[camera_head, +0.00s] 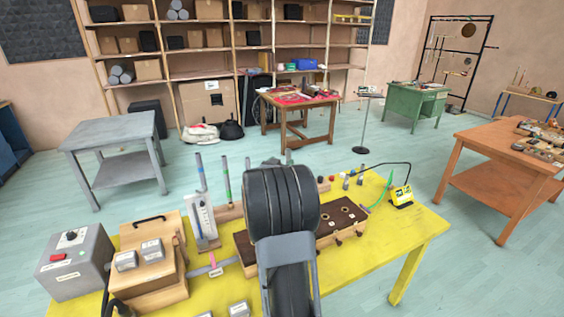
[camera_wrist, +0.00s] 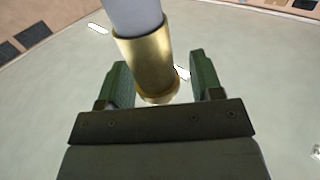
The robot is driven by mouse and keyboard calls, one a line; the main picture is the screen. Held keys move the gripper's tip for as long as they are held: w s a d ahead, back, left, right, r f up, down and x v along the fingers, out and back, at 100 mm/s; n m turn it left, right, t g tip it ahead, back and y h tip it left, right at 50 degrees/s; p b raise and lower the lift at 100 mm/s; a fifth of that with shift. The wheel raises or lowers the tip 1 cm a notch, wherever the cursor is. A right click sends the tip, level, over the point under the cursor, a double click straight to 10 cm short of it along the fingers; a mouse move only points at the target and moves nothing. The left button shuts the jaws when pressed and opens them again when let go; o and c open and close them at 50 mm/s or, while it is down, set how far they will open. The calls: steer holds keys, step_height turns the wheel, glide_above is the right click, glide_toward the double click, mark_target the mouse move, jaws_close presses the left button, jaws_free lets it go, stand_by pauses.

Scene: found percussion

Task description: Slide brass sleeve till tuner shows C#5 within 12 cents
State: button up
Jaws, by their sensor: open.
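In the wrist view the brass sleeve (camera_wrist: 150,66) is a shiny gold ring around the lower end of a pale grey tube (camera_wrist: 134,14). My gripper (camera_wrist: 160,74) is open, with a green finger on either side of the sleeve. A gap shows on both sides; I cannot tell whether the sleeve is fully between the pads in depth. In the head view my arm hides the sleeve and gripper.
On the yellow table are a wooden box with dark holes (camera_head: 340,218), a grey box with a red switch (camera_head: 76,262), wooden boxes (camera_head: 150,265) and an upright white gauge (camera_head: 204,218). A green cable runs near the yellow device. The table's right front corner is clear.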

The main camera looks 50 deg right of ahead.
steer(key=shift+w+d, duration=0.15)
steer(key=shift+d, duration=0.25)
steer(key=shift+c, duration=0.2)
steer(key=c, duration=0.9)
steer(key=shift+c, duration=0.2)
steer(key=shift+r, duration=0.4)
steer(key=o, duration=1)
steer(key=shift+c, duration=0.2)
